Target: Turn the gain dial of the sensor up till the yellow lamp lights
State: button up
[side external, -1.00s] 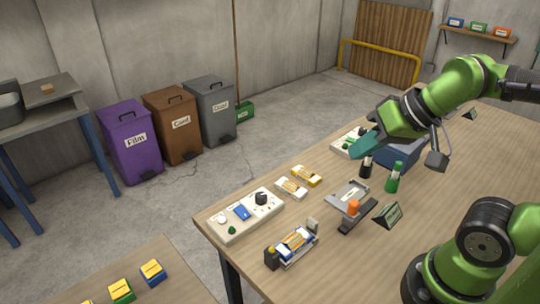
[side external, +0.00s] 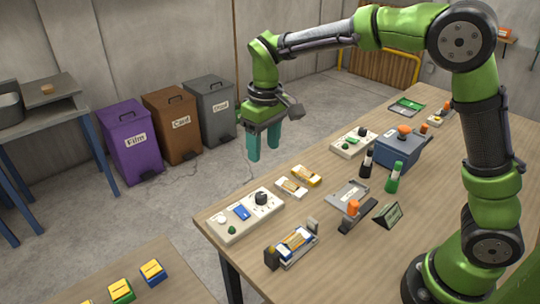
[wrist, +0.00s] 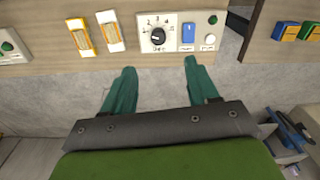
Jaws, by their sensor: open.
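A white control box (side external: 252,221) lies near the table's left end. It has a black dial (side external: 261,197), a blue rocker (side external: 241,212), a white round part (side external: 221,219) and a green button (side external: 231,230). In the wrist view the dial (wrist: 157,38) sits inside a numbered scale; its exact setting is too small to read. I see no lit yellow lamp. A second white box with a black dial (side external: 362,132) lies farther back; I cannot tell which is the sensor. My gripper (side external: 264,158) is open and empty, pointing down, raised, apart from both boxes. Its teal fingers (wrist: 159,66) frame the near box's edge.
Two small yellow-and-white parts (side external: 305,176) (side external: 290,187) lie behind the near box. A blue-white holder (side external: 295,244), an orange-knobbed fixture (side external: 348,194), black and green bottles (side external: 394,177) and a blue box (side external: 398,153) stand around. Floor shows beyond the table's edge.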

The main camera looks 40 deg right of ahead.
aim_at(261, 195)
jog(key=shift+n, duration=0.6)
jog(key=f, duration=0.5)
jog(key=w+f, duration=0.1)
jog(key=f, duration=0.9)
jog(key=shift+w+f, duration=0.15)
jog(key=shift+c, duration=0.2)
jog(key=c, duration=1)
